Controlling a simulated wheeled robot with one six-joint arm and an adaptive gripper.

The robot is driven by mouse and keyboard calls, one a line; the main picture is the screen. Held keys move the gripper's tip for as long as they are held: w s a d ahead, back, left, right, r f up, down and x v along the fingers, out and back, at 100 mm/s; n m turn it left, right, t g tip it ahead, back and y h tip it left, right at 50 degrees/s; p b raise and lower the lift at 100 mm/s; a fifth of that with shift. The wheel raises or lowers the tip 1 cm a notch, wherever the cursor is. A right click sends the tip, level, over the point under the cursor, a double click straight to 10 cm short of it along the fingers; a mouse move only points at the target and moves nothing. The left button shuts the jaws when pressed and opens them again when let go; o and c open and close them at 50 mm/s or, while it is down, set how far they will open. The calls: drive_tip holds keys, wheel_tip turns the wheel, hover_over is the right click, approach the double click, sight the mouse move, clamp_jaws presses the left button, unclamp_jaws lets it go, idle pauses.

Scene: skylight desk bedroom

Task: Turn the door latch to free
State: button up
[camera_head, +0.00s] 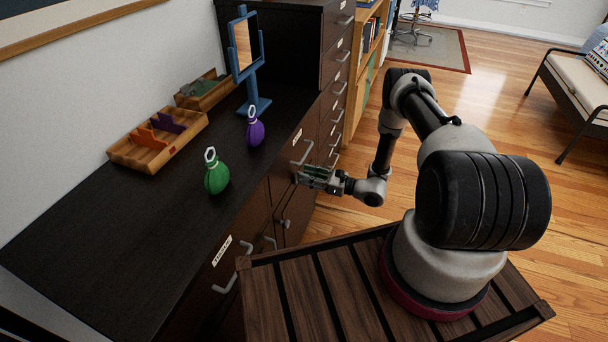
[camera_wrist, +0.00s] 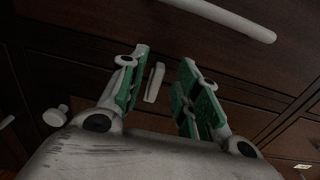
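The door latch (camera_wrist: 154,82) is a small, pale, narrow piece on the dark cabinet front in the wrist view. It stands nearly upright, tilted slightly, and appears between the fingers, closer to the left one. My gripper (camera_wrist: 163,88) is open, with green pads on both fingers and a visible gap on each side of the latch. I cannot tell how deep the latch sits between the fingers. In the head view my gripper (camera_head: 316,177) is at the cabinet front, just below a drawer handle, and hides the latch.
A pale drawer handle (camera_wrist: 225,18) runs above the fingers, and a round knob (camera_wrist: 56,115) is at the left. The dark countertop (camera_head: 90,235) holds a green flask (camera_head: 216,178), a purple flask (camera_head: 255,132), a blue-framed mirror (camera_head: 246,48) and wooden trays (camera_head: 140,157). Open floor lies to the right.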

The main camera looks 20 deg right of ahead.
sight(292, 179)
drive_tip(key=shift+x, duration=0.95)
clamp_jaws()
drive_tip(key=n, duration=0.4)
drive_tip(key=shift+s+a+f+n, duration=0.1)
drive_tip(key=shift+s+a+n, duration=0.2)
drive_tip(key=shift+n, duration=0.1)
drive_tip(key=n, duration=0.4)
drive_tip(key=shift+s+a+f+n, duration=0.15)
drive_tip(key=shift+s+f+n, duration=0.05)
drive_tip(key=shift+s+n, duration=0.1)
drive_tip(key=n, duration=0.4)
drive_tip(key=shift+s+a+f, duration=0.1)
drive_tip(key=shift+f, duration=0.2)
drive_tip(key=shift+f+n, duration=0.15)
drive_tip(key=shift+n, duration=0.95)
drive_tip(key=shift+f+n, duration=0.15)
drive_tip(key=shift+n, duration=0.95)
